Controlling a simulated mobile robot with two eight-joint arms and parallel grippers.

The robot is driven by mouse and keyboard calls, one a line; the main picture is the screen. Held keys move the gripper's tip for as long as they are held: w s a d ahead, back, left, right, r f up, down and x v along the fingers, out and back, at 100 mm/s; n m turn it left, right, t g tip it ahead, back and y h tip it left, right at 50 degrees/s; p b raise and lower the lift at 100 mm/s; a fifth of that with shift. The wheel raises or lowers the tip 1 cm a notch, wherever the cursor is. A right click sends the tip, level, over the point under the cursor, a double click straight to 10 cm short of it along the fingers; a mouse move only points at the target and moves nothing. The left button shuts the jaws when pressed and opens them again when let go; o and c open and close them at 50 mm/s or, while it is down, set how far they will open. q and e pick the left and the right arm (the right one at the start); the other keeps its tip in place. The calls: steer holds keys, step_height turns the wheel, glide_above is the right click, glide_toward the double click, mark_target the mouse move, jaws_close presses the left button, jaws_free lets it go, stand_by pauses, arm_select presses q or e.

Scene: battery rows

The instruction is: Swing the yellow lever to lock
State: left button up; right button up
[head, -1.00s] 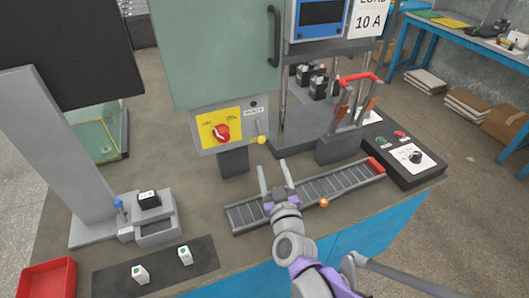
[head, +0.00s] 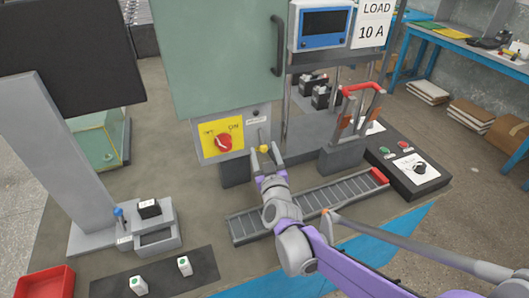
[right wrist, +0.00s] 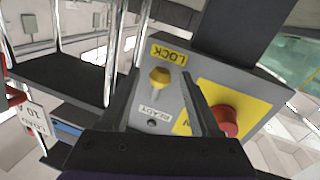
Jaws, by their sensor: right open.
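The yellow lever (head: 264,149) has a round knob and sticks out low on the front of the grey switch box, right of the red rotary switch (head: 224,142). In the right wrist view its knob (right wrist: 160,77) shows between the LOCK label (right wrist: 168,54) and the READY label (right wrist: 152,115). My right gripper (head: 265,157) is open at the lever, with one finger on each side of the knob in the wrist view. I cannot tell whether a finger touches it. My left gripper is not in view.
A ribbed tray (head: 322,197) with a red end lies below my right arm. A red-handled fixture (head: 342,150) and a black button box (head: 411,172) stand to the right. The green panel (head: 217,55) hangs above the switch box.

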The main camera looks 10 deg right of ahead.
jaws_close()
steer(key=shift+a+m, duration=0.1)
steer(key=shift+m, duration=0.2)
steer(key=shift+s+a+r+m+g, duration=0.15)
steer(key=shift+a+m, duration=0.15)
steer(key=shift+m, duration=0.25)
steer(key=shift+s+a+r+m+g, duration=0.15)
steer(key=shift+a+m, duration=0.15)
steer(key=shift+m, duration=0.25)
steer(key=m, duration=0.1)
steer(key=a+m, duration=0.1)
steer(key=m, duration=0.1)
steer(key=shift+a+r+g+y+p, duration=0.25)
steer(key=shift+g+y+p, duration=0.05)
steer(key=m, duration=0.1)
steer(key=a+r+m, duration=0.1)
steer(key=m, duration=0.1)
steer(key=shift+s+r+g+y, duration=0.1)
steer(key=shift+s+g+y, duration=0.05)
steer(key=shift+g+y, duration=0.15)
steer(key=shift+a+r+m+g+y, duration=0.2)
steer(key=shift+r+m, duration=0.2)
steer(key=shift+m, duration=0.55)
steer(key=shift+a+r+m+g+y, duration=0.15)
steer(key=shift+r+m, duration=0.25)
steer(key=shift+m, duration=0.55)
jaws_free()
